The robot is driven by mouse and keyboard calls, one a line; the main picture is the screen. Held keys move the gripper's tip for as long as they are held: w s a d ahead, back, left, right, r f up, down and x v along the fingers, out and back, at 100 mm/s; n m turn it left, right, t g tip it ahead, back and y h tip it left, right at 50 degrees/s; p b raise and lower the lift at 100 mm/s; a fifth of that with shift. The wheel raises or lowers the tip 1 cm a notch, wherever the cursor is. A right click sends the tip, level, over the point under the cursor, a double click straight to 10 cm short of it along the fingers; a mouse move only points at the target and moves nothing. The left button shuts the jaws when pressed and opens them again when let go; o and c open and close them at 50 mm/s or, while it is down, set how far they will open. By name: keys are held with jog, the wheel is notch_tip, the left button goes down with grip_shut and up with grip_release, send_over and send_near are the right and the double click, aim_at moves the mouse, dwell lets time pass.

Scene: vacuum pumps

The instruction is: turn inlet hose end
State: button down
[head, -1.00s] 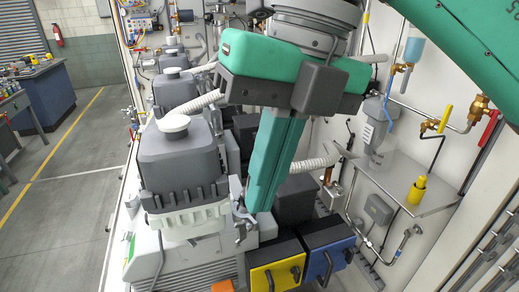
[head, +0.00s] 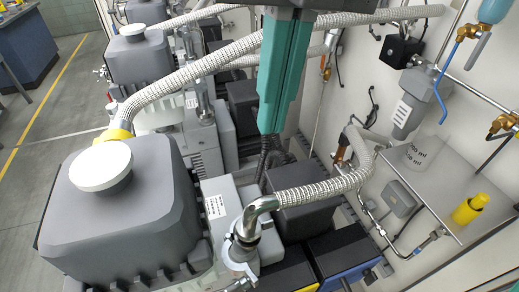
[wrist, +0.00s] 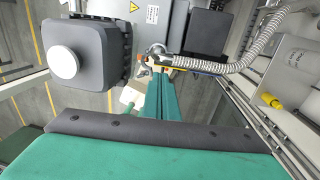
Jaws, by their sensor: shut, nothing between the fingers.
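A braided hose (head: 318,190) ends in a bare metal elbow (head: 262,205) on a clamped port (head: 240,248) of the nearest pump. In the wrist view, the elbow (wrist: 157,50) lies just beyond the fingertips and the hose (wrist: 235,62) runs off to the right. My gripper (head: 268,128) has long teal fingers pointing down, closed together and empty. In the head view the tips appear above and behind the elbow, with a visible gap. In the wrist view my gripper (wrist: 160,72) partly hides the area below the elbow.
The grey pump box with a white cap (head: 100,165) fills the lower left. Another braided hose (head: 190,75) crosses behind. A metal shelf (head: 440,190) with a yellow cylinder (head: 470,208) and a grey filter bowl (head: 415,100) stand at right. Open floor lies far left.

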aim_at(254, 201)
jog(key=f, duration=0.4)
jog(key=a+f, duration=0.1)
jog(key=f, duration=0.8)
jog(key=shift+a, duration=0.3)
jog(key=shift+s+f, duration=0.1)
jog(key=shift+f, duration=0.3)
jog(key=shift+a+f, duration=0.1)
jog(key=shift+a, duration=0.05)
